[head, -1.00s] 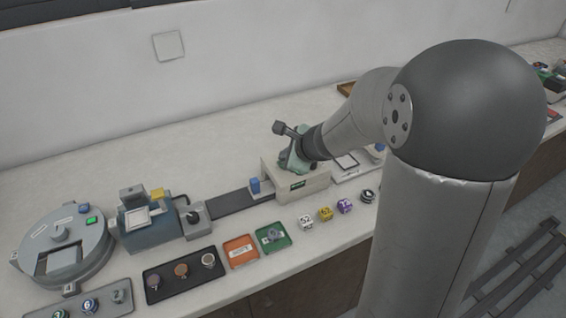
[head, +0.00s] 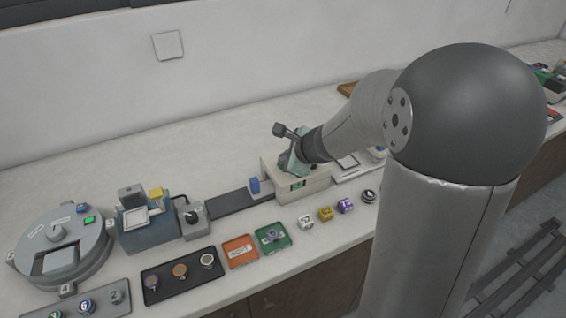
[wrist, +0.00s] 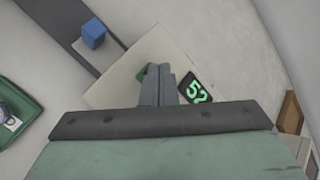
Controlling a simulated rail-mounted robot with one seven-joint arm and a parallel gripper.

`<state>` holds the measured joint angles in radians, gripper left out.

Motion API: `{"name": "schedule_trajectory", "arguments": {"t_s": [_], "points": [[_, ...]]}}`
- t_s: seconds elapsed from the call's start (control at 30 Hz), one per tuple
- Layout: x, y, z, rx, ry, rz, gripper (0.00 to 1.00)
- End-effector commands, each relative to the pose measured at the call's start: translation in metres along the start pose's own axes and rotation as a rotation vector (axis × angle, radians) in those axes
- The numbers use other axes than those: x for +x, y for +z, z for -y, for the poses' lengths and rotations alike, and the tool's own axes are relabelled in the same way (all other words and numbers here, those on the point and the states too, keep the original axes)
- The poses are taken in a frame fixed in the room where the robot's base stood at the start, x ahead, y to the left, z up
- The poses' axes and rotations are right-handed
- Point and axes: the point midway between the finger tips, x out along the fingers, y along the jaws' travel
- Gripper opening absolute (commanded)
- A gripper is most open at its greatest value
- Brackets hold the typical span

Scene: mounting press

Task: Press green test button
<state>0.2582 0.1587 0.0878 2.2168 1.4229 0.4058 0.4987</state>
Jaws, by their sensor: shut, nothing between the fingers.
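My gripper (head: 294,160) is over the cream box (head: 313,185) on the bench, pointing down. In the wrist view its two fingers (wrist: 158,72) are together with nothing between them. A small green button (wrist: 143,74) on the box top shows just left of the fingertips, partly hidden by them. Whether the fingers touch it I cannot tell. A dark display (wrist: 196,88) on the box beside the fingers reads "52" in green. In the head view the fingertips and this button are hidden.
A blue block (head: 254,186) stands at the end of a dark track (head: 228,201) left of the box. A round grey machine (head: 62,262) with another green button (head: 89,220) is far left. Trays and several numbered pieces line the front edge.

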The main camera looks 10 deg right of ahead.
Motion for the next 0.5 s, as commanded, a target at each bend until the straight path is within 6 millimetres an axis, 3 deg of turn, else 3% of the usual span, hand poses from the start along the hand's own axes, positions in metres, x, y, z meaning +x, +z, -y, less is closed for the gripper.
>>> {"name": "schedule_trajectory", "arguments": {"t_s": [0.5], "points": [[-0.008,0.0057,0.0058,0.0,0.0,-0.001,0.0]]}}
